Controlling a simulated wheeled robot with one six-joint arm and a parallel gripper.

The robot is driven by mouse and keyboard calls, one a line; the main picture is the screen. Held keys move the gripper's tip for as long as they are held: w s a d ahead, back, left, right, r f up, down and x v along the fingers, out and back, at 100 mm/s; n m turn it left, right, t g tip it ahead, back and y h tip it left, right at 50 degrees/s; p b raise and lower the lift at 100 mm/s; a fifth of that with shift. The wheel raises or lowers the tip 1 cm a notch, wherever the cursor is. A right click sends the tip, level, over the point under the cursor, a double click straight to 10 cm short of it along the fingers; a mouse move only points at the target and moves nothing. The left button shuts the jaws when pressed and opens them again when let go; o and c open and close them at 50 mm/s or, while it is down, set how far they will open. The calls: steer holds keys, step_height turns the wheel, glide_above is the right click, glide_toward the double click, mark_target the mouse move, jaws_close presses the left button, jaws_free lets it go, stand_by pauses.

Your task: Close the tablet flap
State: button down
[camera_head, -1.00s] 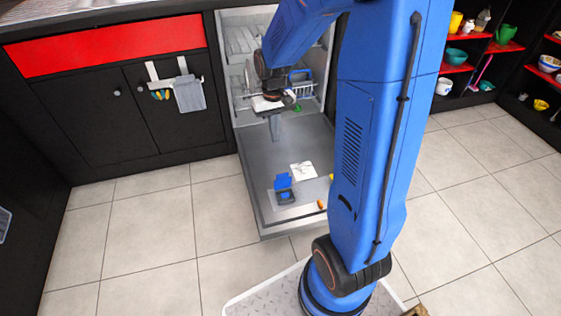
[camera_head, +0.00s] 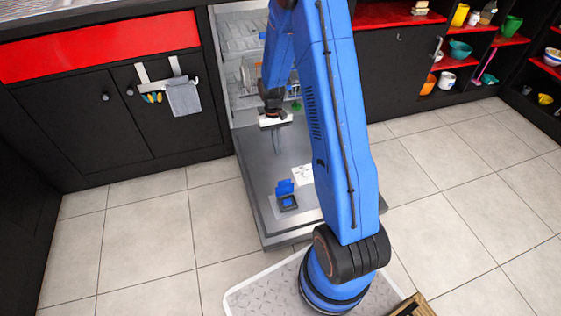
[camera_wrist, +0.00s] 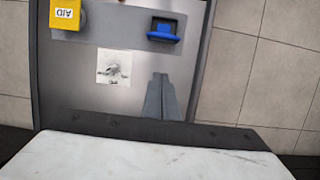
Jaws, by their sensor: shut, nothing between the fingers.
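The blue tablet flap (camera_head: 285,187) stands open on the inner side of the lowered dishwasher door. Beside it is the dark tablet compartment (camera_head: 288,203) with something blue inside.
The dishwasher door (camera_head: 258,188) lies lowered in front of the racks. A white card (camera_wrist: 113,68) with a drawing lies on it, and a yellow box (camera_wrist: 67,13) is at the wrist view's top left. Tiled floor surrounds the door.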

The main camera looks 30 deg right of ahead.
glide_toward(285, 187)
steer(key=w+f, duration=0.4)
steer(key=w, duration=0.1)
steer(key=shift+s+d, duration=0.1)
steer(key=shift+s, duration=2.05)
